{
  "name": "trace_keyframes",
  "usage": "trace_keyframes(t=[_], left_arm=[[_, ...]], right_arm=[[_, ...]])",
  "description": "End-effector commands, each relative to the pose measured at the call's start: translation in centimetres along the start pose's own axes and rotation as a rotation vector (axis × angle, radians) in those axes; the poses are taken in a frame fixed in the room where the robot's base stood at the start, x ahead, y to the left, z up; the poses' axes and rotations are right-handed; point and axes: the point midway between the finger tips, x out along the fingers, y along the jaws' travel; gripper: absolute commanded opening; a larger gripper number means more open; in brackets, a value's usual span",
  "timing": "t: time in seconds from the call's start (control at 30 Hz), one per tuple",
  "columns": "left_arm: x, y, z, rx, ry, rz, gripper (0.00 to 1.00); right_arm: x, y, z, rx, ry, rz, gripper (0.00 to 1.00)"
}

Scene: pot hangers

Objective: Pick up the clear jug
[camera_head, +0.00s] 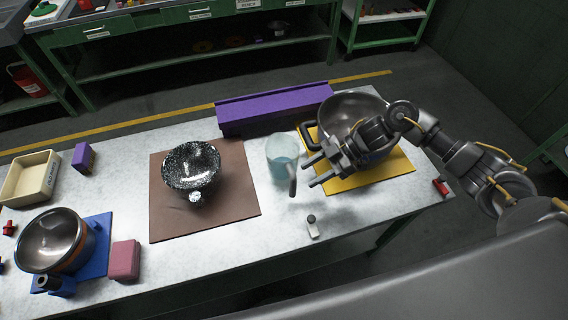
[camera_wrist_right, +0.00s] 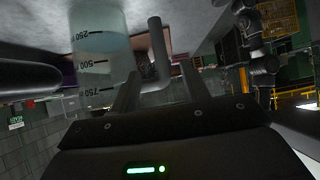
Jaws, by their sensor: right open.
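The clear jug (camera_head: 281,152) stands on the white table between the brown mat and the yellow mat, with its grey handle (camera_head: 292,181) toward the front right. In the right wrist view the jug (camera_wrist_right: 97,45) shows dark volume marks, and its handle (camera_wrist_right: 158,52) is close by the fingers. My right gripper (camera_head: 309,171) is open and empty, just right of the jug, its fingertips pointing left toward the handle. In the wrist view its fingers (camera_wrist_right: 160,92) show below the handle; I cannot tell whether they touch it. My left gripper is not in view.
A steel pot (camera_head: 352,112) sits on the yellow mat (camera_head: 390,176) behind my right arm. A speckled bowl (camera_head: 191,166) stands on the brown mat (camera_head: 225,212). A purple block (camera_head: 275,108) lies behind the jug.

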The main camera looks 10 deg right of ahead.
Motion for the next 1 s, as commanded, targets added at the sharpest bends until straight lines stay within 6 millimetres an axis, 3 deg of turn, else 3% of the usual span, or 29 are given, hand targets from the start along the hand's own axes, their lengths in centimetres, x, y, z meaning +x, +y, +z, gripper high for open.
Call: trace_keyframes(t=[0.3,0.47,0.6,0.9,1.0], left_arm=[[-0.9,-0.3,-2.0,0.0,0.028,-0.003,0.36],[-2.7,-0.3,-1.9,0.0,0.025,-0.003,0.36],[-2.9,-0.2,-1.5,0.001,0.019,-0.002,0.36],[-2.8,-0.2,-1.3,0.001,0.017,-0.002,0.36],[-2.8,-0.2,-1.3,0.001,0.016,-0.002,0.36]], right_arm=[[1.5,0.0,-0.3,-0.001,0.001,-0.003,0.46],[3.8,-0.3,-0.5,0.0,0.001,-0.005,0.46],[5.6,-0.2,-0.2,-0.003,0.0,-0.003,0.46],[6.1,-0.2,0.0,-0.003,-0.002,-0.002,0.46],[6.1,-0.2,0.0,-0.003,-0.001,-0.002,0.33]])
